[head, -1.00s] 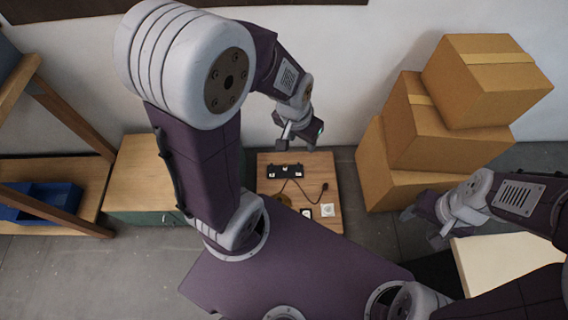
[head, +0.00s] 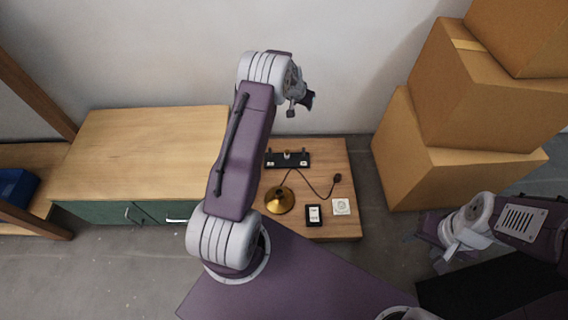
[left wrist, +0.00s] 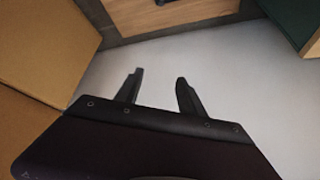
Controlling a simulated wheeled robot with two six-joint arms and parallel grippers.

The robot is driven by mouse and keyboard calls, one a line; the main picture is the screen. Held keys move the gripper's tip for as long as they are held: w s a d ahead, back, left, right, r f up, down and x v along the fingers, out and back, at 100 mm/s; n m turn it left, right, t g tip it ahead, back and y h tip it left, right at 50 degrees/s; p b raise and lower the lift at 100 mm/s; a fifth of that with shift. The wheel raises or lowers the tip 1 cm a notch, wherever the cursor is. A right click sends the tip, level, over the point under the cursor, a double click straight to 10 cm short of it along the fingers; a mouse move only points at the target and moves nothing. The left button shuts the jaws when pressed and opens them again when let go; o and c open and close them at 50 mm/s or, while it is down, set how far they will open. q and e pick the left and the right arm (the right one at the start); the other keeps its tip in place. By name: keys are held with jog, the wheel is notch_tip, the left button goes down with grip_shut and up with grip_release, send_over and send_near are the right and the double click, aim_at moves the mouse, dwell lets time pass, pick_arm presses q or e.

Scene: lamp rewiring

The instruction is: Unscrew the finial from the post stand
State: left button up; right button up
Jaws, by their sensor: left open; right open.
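A low wooden table (head: 340,180) stands by the wall. At its back is a black rack (head: 290,162) with small pieces on top, one of them brass-coloured (head: 287,154); I cannot tell whether it is the finial on the post stand. A round brass lamp base (head: 280,201) sits in front, with a dark cord (head: 315,190) nearby. My left gripper (head: 300,108) is above and behind the rack, apart from it. Its two fingers are apart and empty in the left wrist view (left wrist: 158,85). My right gripper (head: 432,242) is off to the right, empty, away from the table.
A black-and-white item (head: 313,215) and a white square (head: 341,206) lie at the table's front. A wooden-topped cabinet (head: 140,150) stands to the left. Stacked cardboard boxes (head: 460,120) stand to the right. The wall (head: 330,50) is close behind.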

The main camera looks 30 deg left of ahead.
pick_arm(q)
jog(key=n+g+b, duration=0.1)
jog(key=g+b, duration=0.1)
jog(key=b, duration=0.8)
send_near(287, 151)
jog(key=b+x, duration=0.7)
jog(key=x, duration=0.1)
jog(key=shift+w+f, duration=0.1)
jog(key=shift+f, duration=0.25)
pick_arm(e)
notch_tip(287, 151, down, 21)
pick_arm(q)
jog(key=shift+r, duration=0.1)
jog(key=c, duration=1)
grip_shut()
jog(key=shift+n, duration=0.3)
pick_arm(e)
jog(key=shift+r, duration=0.15)
